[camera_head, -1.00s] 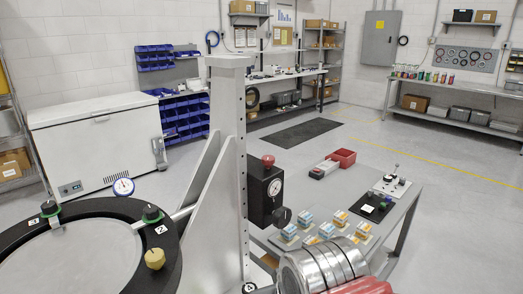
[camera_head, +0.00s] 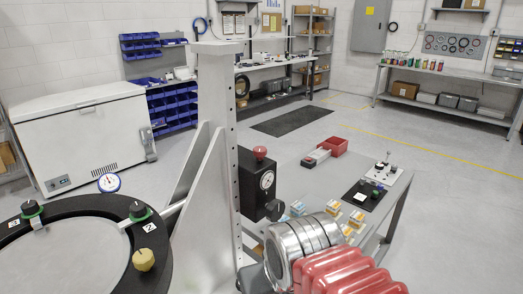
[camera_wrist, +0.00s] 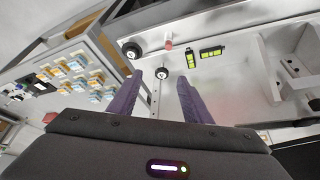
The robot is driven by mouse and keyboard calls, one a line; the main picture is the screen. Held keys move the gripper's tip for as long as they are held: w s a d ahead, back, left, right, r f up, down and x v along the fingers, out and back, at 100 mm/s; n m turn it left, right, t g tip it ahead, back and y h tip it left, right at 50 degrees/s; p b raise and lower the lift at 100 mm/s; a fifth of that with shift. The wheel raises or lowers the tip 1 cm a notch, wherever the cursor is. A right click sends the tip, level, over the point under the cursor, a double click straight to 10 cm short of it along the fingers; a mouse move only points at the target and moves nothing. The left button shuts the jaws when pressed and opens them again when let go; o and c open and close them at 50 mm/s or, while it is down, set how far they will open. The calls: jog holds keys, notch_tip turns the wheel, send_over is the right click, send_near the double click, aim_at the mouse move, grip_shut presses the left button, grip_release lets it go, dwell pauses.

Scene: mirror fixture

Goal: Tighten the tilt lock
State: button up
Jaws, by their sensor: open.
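The mirror fixture has a round plate in a black ring (camera_head: 160,265), carrying green-collared black knobs beside tags 2 (camera_head: 138,211) and 3 (camera_head: 31,209) and a yellow knob (camera_head: 144,260). A grey upright post (camera_head: 218,150) stands beside it, with a black box (camera_head: 257,185) bearing a red knob, a gauge and a black side knob (camera_head: 275,210). My gripper (camera_wrist: 158,80) shows in the wrist view, its purple fingers apart. A black round knob (camera_wrist: 162,74) appears between the fingertips; contact cannot be told. Another black knob (camera_wrist: 131,50) lies left of it. I cannot tell which knob is the tilt lock.
A white chest freezer (camera_head: 85,135) stands at the left. The floor behind the table is largely clear.

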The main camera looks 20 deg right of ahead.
jog(key=w+d+f+m+g, duration=0.2)
jog(key=d+m, duration=0.1)
jog(key=d, duration=0.2)
jog(key=m+t+y, duration=0.6)
jog(key=m+y, duration=1)
jog(key=m, duration=0.4)
send_near(260, 148)
jog(key=v, duration=0.4)
jog(key=shift+w+a+f, duration=0.1)
jog(key=shift+w+f, duration=0.05)
jog(key=shift+f, duration=0.05)
jog(key=shift+a, duration=0.1)
jog(key=x, duration=1.3)
jog(key=shift+w+a, duration=0.1)
jog(key=shift+a, duration=0.25)
jog(key=shift+c, duration=0.7)
